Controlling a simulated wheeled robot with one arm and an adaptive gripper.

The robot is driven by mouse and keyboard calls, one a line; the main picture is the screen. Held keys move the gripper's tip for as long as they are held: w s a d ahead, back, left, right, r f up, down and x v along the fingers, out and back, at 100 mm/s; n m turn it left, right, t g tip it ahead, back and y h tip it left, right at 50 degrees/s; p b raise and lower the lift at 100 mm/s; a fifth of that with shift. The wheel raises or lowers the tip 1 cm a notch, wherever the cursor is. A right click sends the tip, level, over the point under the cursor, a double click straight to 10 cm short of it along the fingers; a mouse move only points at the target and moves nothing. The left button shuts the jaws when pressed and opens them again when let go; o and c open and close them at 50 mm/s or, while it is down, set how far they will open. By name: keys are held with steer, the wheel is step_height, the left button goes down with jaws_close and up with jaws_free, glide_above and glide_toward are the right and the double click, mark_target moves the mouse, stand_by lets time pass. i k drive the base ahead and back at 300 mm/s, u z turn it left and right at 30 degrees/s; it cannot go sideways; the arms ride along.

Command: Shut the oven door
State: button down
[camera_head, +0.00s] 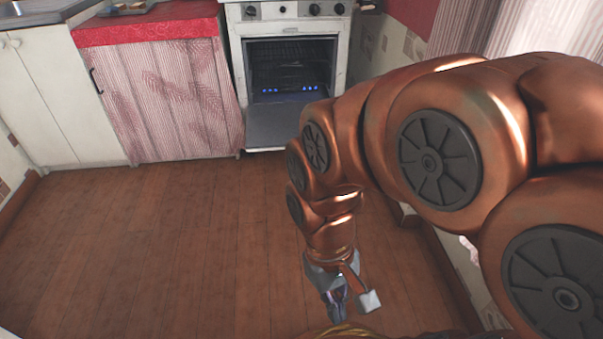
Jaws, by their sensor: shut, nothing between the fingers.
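The white oven (290,32) stands against the back wall, right of centre at the top of the head view. Its door (275,124) is open and folded down toward the floor, its grey inner face showing. The dark oven cavity (291,64) holds racks, with small blue lights along its bottom. My gripper (338,312) hangs low near the bottom of the view, pointing down. It is shut and empty, well in front of the oven door and apart from it. My arm covers the right edge of the door.
Left of the oven is a counter with a red top (150,25) and a pink striped curtain (168,98). A white cabinet (58,95) stands further left. The wooden floor (150,240) is clear. A wall runs along the right.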

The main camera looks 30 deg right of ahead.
mark_target(269, 127)
steer(key=k, duration=0.35)
steer(key=u, duration=1.15)
steer(key=i, duration=0.6)
steer(key=z, duration=0.9)
steer(key=i, duration=0.95)
steer(key=z, duration=0.3)
